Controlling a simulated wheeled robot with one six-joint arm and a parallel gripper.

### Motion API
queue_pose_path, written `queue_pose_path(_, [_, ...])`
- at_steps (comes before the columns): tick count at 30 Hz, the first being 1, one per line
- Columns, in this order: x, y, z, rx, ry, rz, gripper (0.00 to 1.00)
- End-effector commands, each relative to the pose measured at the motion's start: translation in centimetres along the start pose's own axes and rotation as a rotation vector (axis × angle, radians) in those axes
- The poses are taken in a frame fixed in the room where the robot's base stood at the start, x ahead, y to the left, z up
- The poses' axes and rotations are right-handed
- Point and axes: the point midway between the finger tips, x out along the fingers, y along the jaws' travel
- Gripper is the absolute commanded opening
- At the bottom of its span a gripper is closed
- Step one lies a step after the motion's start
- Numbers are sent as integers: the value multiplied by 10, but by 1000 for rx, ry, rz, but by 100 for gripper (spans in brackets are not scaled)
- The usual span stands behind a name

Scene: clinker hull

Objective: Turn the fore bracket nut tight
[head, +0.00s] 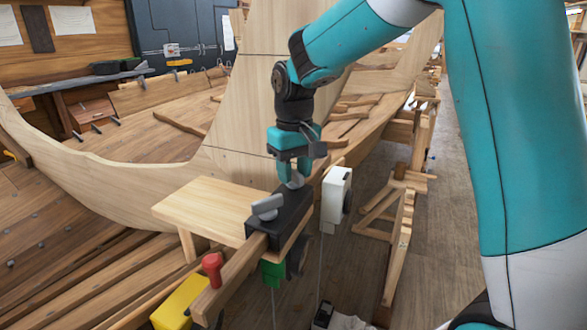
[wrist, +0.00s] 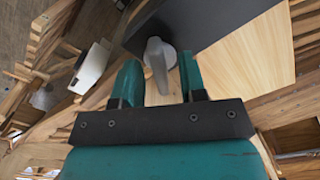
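A black bracket block (head: 291,222) sits on a wooden beam beside the pale hull plank. Two grey wing nuts stand on it. The nearer one (head: 267,207) is free of my gripper. The farther one (head: 293,182) is below my gripper (head: 292,172), partly hidden by the fingers. In the wrist view, a grey wing nut (wrist: 158,62) shows between the two teal fingertips of my gripper (wrist: 158,72), on the dark block (wrist: 215,20). The fingers are apart on either side of it, with no clear sign of contact. No label shows which nut is the fore one.
A pale wooden board (head: 205,207) lies left of the block. A white box (head: 336,195) hangs close on the right. A red knob (head: 212,265) and a yellow box (head: 180,303) are at the beam's near end. Wooden trestles (head: 400,235) stand to the right.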

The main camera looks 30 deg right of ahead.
Motion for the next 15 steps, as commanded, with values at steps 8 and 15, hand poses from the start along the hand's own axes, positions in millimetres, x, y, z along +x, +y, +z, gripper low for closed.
queue_pose_path(8, [0, 0, 0, 0, 0, 0, 22])
queue_pose_path(15, [0, 0, 0, 0, 0, 0, 0])
